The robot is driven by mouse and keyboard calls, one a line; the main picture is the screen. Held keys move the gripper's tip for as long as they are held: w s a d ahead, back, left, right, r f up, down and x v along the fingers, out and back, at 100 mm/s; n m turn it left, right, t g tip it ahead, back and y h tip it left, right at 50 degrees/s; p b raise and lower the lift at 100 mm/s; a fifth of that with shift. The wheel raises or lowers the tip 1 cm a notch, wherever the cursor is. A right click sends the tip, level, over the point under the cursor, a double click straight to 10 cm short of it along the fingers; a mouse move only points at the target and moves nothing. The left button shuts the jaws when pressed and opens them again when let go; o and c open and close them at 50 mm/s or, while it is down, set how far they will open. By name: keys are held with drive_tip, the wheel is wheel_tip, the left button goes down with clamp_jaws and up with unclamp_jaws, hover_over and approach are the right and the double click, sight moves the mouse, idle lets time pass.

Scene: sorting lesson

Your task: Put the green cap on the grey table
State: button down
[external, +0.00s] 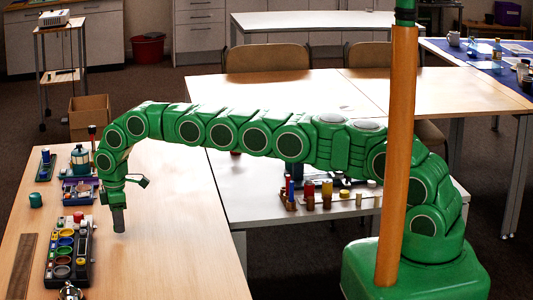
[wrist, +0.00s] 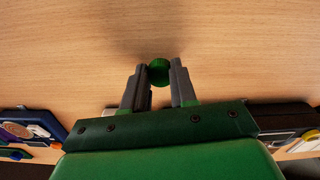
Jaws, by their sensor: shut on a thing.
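My gripper (external: 119,222) points down over the wooden table at the left in the external view, low near its surface. In the wrist view my gripper (wrist: 159,77) is shut on the green cap (wrist: 159,69), a small round ridged piece between its fingertips. The cap cannot be made out in the external view. The grey table (external: 262,208) stands to the right of my gripper, below my arm, with a pale bare top at its front left.
A black tray (external: 52,275) with coloured round pieces lies left of my gripper. A teal cylinder (external: 36,200) and a purple tray (external: 95,187) are nearby. Several coloured bottles and blocks (external: 309,190) stand on the grey table. An orange-brown post (external: 397,150) rises at the right.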

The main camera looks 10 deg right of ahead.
drive_tip(key=shift+f, duration=0.75)
drive_tip(key=shift+f, duration=0.1)
drive_tip(key=c, duration=0.9)
unclamp_jaws()
wheel_tip(320, 180, up, 11)
drive_tip(key=shift+o, duration=0.8)
drive_tip(key=shift+r, duration=0.6)
